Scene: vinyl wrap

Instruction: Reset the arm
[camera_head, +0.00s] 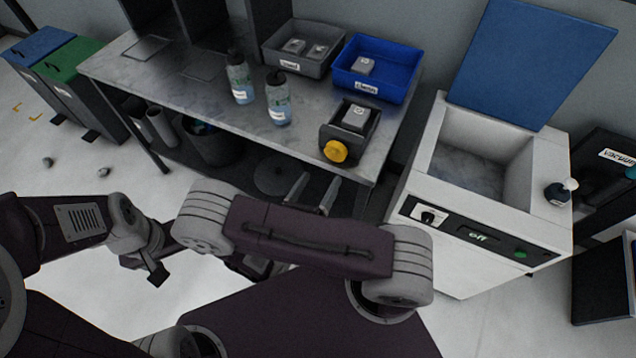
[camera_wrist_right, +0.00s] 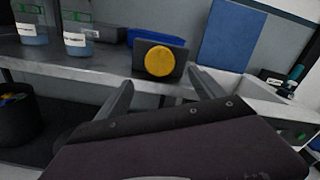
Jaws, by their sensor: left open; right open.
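My right gripper (camera_head: 313,194) is open and empty in front of the table's front edge, below the dark device with a yellow knob. Its two fingers stand apart in the right wrist view (camera_wrist_right: 163,92), with a dark link of mine across the bottom. My left gripper (camera_head: 155,272) is at the lower left over the pale floor, away from the table; it is partly hidden by its arm and nothing shows in it. The dark device (camera_head: 364,118) with a yellow knob (camera_head: 335,151) holds a grey item (camera_head: 355,117) on top.
The table (camera_head: 205,90) bears two bottles (camera_head: 239,80) (camera_head: 278,100), a grey bin (camera_head: 302,46) and a blue bin (camera_head: 376,67). A white machine (camera_head: 480,215) reading "off" stands right, blue lid (camera_head: 530,60) raised. A black bucket (camera_head: 210,143) is under the table.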

